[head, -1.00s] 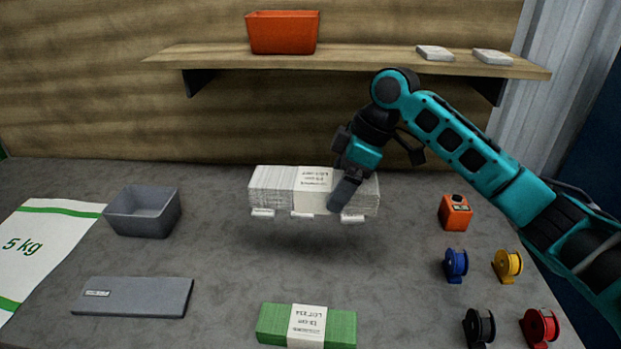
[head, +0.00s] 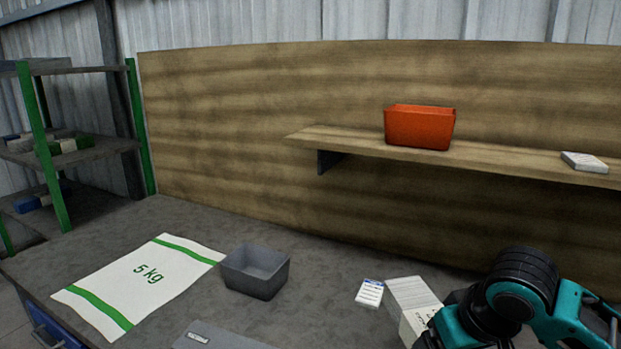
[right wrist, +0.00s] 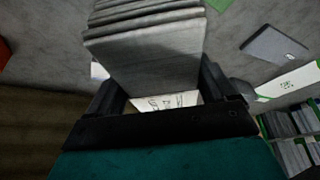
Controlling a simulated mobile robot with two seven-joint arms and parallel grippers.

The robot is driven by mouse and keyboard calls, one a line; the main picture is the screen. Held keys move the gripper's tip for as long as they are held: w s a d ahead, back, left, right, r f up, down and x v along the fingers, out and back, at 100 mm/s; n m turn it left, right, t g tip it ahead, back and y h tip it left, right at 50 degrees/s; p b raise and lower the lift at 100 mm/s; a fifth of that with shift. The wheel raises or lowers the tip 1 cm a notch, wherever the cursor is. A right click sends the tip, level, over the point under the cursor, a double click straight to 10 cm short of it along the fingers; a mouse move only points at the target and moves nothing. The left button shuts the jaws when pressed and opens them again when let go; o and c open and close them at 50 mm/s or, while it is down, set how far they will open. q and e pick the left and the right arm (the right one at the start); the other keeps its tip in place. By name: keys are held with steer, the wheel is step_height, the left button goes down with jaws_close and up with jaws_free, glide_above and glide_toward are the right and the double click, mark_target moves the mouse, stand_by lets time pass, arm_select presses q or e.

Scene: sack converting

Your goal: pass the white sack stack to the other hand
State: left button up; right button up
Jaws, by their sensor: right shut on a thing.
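The white sack stack (head: 412,303) with its paper band is at the lower right of the head view, its near end cut off or covered by my right arm. My right gripper (right wrist: 160,92) is shut on the stack, which fills the space between its fingers in the right wrist view (right wrist: 150,55). The lettered band shows just in front of the palm. In the head view the right gripper's fingers are mostly hidden behind its own wrist and the frame edge. My left gripper is in neither view.
A grey open bin (head: 256,272) stands left of the stack, beside a flat white 5 kg sack (head: 140,284). A small white card (head: 369,292) lies near the stack. A shelf (head: 345,143) above holds an orange bin (head: 419,127). Bench between grey bin and card is clear.

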steer(key=shift+s+a+m+h, duration=0.2)
steer(key=shift+s+a+m, duration=0.05)
steer(key=shift+s+m, duration=0.25)
steer(key=shift+s+a+m+h, duration=0.2)
steer(key=shift+s+m, duration=0.15)
steer(key=shift+m, duration=0.25)
steer(key=shift+a, duration=0.1)
